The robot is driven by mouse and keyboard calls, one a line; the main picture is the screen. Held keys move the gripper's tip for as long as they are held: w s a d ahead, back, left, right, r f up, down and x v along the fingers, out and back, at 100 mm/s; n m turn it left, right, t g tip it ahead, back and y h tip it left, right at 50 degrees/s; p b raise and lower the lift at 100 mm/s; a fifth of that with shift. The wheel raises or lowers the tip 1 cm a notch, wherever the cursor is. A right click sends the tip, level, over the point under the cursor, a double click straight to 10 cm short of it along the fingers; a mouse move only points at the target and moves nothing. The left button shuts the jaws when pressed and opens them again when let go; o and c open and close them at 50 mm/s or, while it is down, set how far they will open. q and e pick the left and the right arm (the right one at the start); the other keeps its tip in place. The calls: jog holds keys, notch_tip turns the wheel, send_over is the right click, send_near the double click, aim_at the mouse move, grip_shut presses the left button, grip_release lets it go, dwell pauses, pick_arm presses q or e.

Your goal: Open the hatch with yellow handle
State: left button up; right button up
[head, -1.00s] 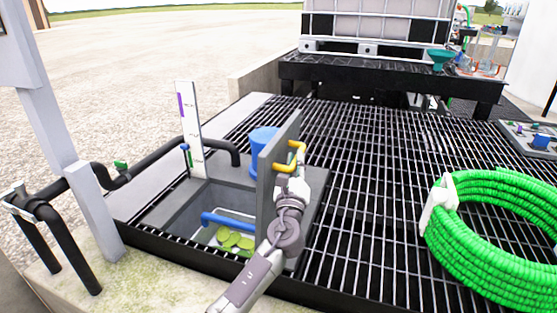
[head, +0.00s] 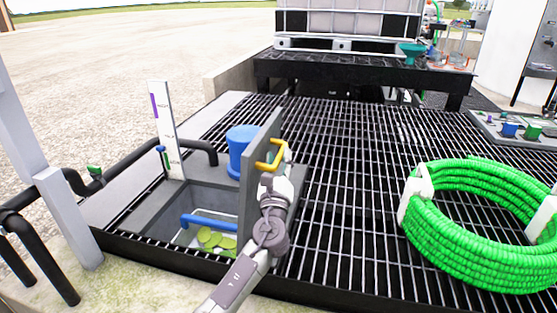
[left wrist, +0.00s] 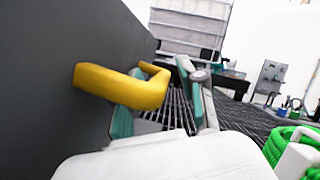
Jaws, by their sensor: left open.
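The hatch (head: 259,170) is a dark grey panel that stands upright at the right edge of the pit opening. Its yellow handle (head: 271,157) is on the panel's right face, near the top. My left gripper (head: 279,165) is open right at the handle. In the left wrist view the handle (left wrist: 125,86) juts from the panel (left wrist: 60,60), and teal-padded fingers show on both sides of its outer end. The near finger is partly hidden by the handle, and I cannot tell whether it touches. My right gripper is out of view.
The open pit (head: 200,200) holds a blue pipe (head: 210,222) and green round pieces. A blue cylinder (head: 241,150) stands behind the hatch. A green hose coil (head: 480,225) lies on the grating (head: 345,190) to the right. Grating between coil and hatch is clear.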

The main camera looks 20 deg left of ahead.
pick_arm(q)
jog(key=v, duration=1.2)
